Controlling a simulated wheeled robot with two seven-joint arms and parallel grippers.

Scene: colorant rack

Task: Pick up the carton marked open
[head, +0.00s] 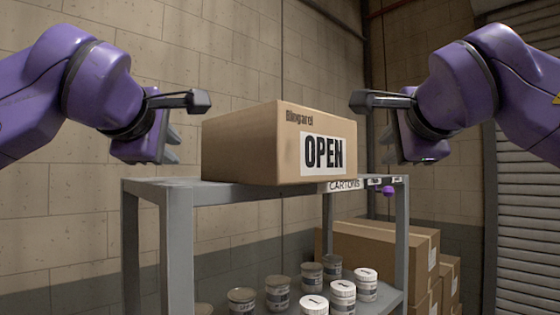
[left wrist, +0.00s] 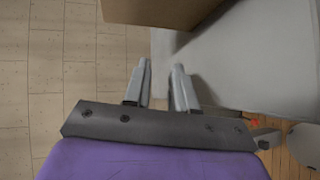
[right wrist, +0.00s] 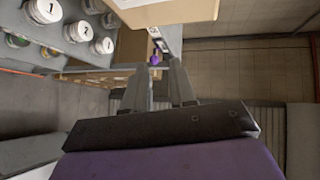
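The carton marked OPEN (head: 240,145) stands upright on the top shelf of a grey rack. Its lower part shows at the top of the left wrist view (left wrist: 165,12), and an edge of it shows at the top of the right wrist view (right wrist: 165,14). My left gripper (head: 172,148) is to the left of the carton, apart from it. In the left wrist view its two fingers (left wrist: 160,78) are a little apart with nothing between them. My right gripper (head: 392,145) is to the right of the carton, apart from it, its fingers (right wrist: 163,72) also parted and empty.
The grey rack (head: 178,225) has a top shelf labelled CARTONS (head: 345,185). Several lidded cans (head: 278,292) stand on the shelf below. Brown boxes (head: 385,250) are stacked behind the rack at right. A brick wall (head: 215,50) is behind, with a shutter (head: 525,220) at far right.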

